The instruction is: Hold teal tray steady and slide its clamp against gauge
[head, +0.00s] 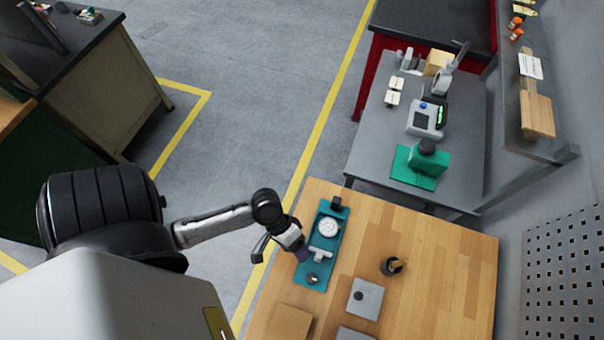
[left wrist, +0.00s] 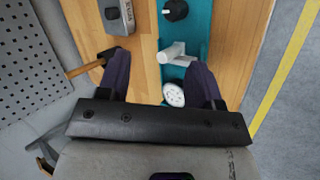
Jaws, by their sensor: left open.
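The teal tray (head: 309,268) lies on the wooden bench, and it also shows in the left wrist view (left wrist: 199,28). A round white gauge (head: 328,228) sits on it, partly visible in the left wrist view (left wrist: 173,94). The pale T-shaped clamp (head: 320,256) stands between the gauge and a dark knob (head: 313,278); the left wrist view shows the clamp (left wrist: 173,54) with a gap to the gauge. My left gripper (head: 302,250) is at the tray's left edge. In the wrist view its dark fingers (left wrist: 160,72) are apart, with nothing between them clearly held. My right gripper is out of view.
A dark block (head: 336,202) is at the tray's far end. A grey plate with a knob (head: 366,298) and a dark cup (head: 391,266) stand to the right. A brown board (head: 289,322) lies nearer. The bench's right side (head: 450,280) is clear.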

